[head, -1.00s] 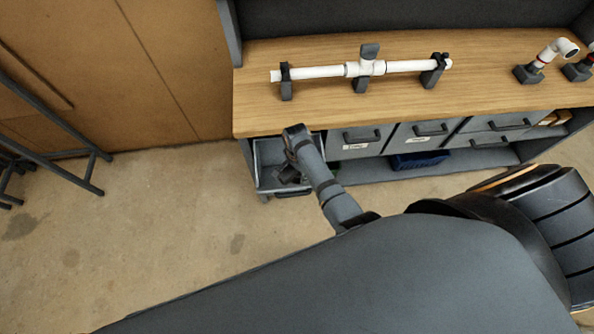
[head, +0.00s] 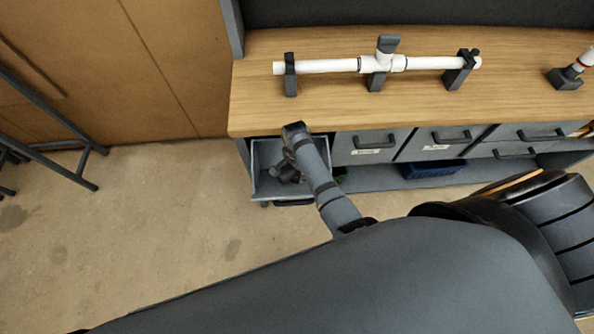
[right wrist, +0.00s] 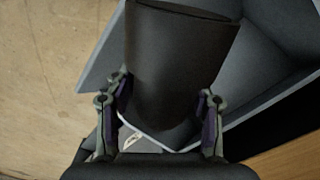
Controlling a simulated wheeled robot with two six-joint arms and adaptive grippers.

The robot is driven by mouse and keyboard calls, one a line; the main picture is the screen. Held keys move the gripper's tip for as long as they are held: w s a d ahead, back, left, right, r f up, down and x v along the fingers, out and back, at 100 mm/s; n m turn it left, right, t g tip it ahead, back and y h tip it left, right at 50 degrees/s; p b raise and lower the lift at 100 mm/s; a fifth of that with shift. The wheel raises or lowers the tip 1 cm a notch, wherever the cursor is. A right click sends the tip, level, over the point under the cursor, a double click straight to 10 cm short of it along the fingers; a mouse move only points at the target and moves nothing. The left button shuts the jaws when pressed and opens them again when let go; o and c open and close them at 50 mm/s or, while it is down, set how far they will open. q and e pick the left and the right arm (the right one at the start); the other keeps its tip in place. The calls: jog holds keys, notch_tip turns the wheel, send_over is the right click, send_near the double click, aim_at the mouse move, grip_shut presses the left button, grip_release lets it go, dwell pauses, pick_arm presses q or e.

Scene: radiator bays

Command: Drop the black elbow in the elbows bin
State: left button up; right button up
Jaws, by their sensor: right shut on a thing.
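The black elbow (right wrist: 180,65) fills the upper middle of the right wrist view as a dark tube end. My right gripper (right wrist: 160,112) is shut on it, with one finger on each side. In the head view my right gripper (head: 287,173) is over the open grey drawer (head: 262,187) at the bench's left end. The elbow is too dark and small to tell from the gripper there. The drawer's grey walls (right wrist: 262,88) also show behind the elbow in the right wrist view. Its label is not readable. My left gripper is not in view.
Closed drawers (head: 363,146) line the bench front right of the open one. A blue bin (head: 432,169) stands on the lower shelf. White pipes (head: 325,66) rest in dark holders on the wooden benchtop (head: 255,105). A dark metal frame (head: 65,165) stands at far left; the floor between is clear.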

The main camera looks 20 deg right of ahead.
jog(key=shift+w+d+f, duration=0.1)
jog(key=shift+w+f, duration=0.1)
jog(key=shift+f, duration=0.05)
jog(key=shift+r, duration=0.1)
jog(key=o, duration=1.3)
jog(key=shift+s, duration=0.1)
